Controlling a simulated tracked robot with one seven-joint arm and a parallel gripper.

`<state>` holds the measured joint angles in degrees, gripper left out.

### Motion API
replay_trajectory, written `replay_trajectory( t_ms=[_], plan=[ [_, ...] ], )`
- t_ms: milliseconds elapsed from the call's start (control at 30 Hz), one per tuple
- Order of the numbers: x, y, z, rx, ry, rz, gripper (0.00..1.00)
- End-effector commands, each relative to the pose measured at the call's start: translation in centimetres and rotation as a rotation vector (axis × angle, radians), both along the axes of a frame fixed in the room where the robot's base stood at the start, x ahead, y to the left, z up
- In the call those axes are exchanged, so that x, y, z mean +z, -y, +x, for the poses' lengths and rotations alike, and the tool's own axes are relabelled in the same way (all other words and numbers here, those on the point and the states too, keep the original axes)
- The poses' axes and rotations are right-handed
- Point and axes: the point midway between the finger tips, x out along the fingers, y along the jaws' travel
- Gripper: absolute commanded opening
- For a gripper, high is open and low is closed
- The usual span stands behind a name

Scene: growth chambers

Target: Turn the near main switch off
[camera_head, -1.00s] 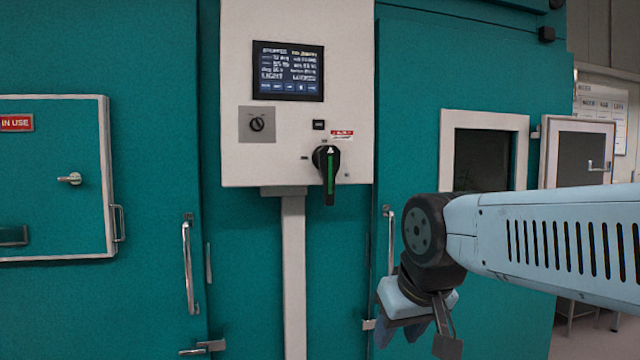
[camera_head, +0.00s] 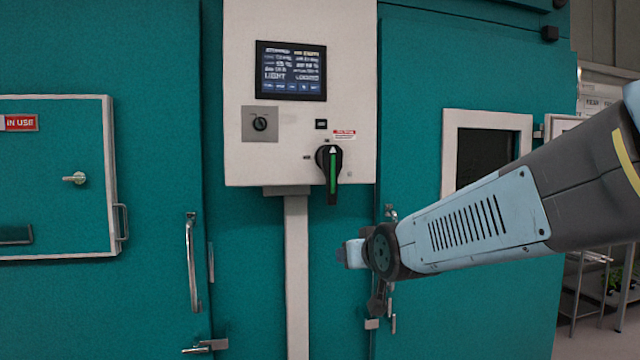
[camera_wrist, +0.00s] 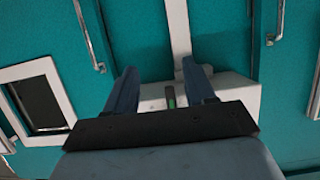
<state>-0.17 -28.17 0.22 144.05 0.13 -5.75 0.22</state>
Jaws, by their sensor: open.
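The main switch (camera_head: 332,172) is a black rotary handle with a green stripe, low on the right of a white control box (camera_head: 238,80). Its handle stands vertical, with a red label beside its upper right. In the wrist view the switch (camera_wrist: 170,98) shows upside down between my two fingers, partly hidden by the gripper body. My gripper (camera_wrist: 163,90) is open and empty, apart from the handle.
A small knob (camera_head: 260,124) and a lit display (camera_head: 290,71) are on the same box. A white post (camera_head: 296,270) runs down below it. Door handles (camera_head: 192,262) stand out from the teal walls. A framed window (camera_head: 485,155) is at right.

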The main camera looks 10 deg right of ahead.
Motion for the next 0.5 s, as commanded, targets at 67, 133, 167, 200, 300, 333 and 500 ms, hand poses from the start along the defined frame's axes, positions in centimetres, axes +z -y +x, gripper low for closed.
replay_trajectory(
  t_ms=[67,133,167,200,300,333,500],
  plan=[
    [0.8,0.0,1.7,-0.001,0.093,0.000,0.54],
    [1.8,0.0,3.0,-0.002,0.182,0.000,0.54],
    [2.2,0.0,3.5,-0.003,0.221,0.000,0.54],
    [2.8,0.0,4.1,-0.003,0.271,-0.001,0.54],
    [4.1,0.0,5.3,-0.004,0.396,0.000,0.54],
    [4.5,0.0,5.5,-0.004,0.432,-0.001,0.54],
    [6.3,0.0,6.4,-0.006,0.609,-0.002,0.54]
  ],
)
